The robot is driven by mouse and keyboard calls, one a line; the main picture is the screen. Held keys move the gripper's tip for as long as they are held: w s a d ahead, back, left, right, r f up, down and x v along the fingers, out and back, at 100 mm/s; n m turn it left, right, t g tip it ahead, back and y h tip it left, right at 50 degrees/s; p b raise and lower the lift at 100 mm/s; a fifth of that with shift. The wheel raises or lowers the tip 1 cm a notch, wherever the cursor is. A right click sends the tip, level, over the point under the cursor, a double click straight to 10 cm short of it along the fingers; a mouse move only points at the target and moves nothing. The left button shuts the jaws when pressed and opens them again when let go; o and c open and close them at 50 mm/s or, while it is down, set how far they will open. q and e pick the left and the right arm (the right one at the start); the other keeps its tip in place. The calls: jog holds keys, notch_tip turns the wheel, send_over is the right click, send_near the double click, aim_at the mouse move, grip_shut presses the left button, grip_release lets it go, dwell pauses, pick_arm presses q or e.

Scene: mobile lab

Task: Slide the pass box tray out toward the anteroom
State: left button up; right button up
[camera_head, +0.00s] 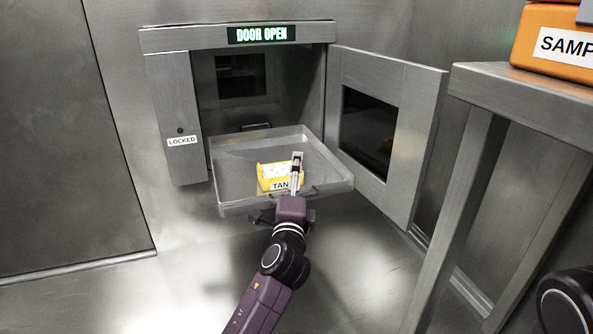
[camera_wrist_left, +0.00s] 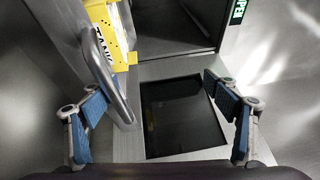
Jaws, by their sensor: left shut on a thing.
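The pass box tray (camera_head: 232,180) is a shallow grey tray that sticks out of the open pass box, its rear part at the opening. A yellow rack with a TANK label (camera_head: 271,178) lies in it. The tray's curved front handle (camera_head: 313,190) also shows in the left wrist view (camera_wrist_left: 107,78). My left gripper (camera_head: 296,172) is at the tray's front edge, shut on the handle, which runs beside the left blue finger pad in the wrist view. The grip is partly hidden in the head view. My right gripper is out of view.
The pass box door (camera_head: 410,140) hangs open on the right, under a lit DOOR OPEN sign (camera_head: 262,34). A LOCKED label (camera_head: 183,141) is on the left panel. A metal bench (camera_head: 530,90) with an orange box (camera_head: 552,42) stands at right. The floor in front is clear.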

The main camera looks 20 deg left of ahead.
pick_arm(q)
jog(key=shift+s+d+r, duration=0.1)
jog(key=shift+s+r, duration=0.25)
jog(key=shift+r, duration=0.2)
jog(key=shift+s+r, duration=0.3)
jog(key=shift+r, duration=0.2)
jog(key=shift+c, duration=1.1)
jog(key=shift+p+v, duration=0.45)
jog(key=shift+v, duration=1.35)
jog(key=shift+c, duration=0.5)
jog(key=shift+s+d+f, duration=0.1)
jog(key=shift+s+d, duration=0.1)
jog(key=shift+s, duration=0.2)
jog(key=shift+c, duration=0.6)
jog(key=shift+s+d+r+t, duration=0.15)
jog(key=shift+s+r+t, duration=0.15)
jog(key=shift+s, duration=0.15)
jog(key=c, duration=0.5)
jog(key=shift+s+f, duration=0.5)
jog(key=shift+s, duration=0.05)
jog(key=shift+f, duration=0.1)
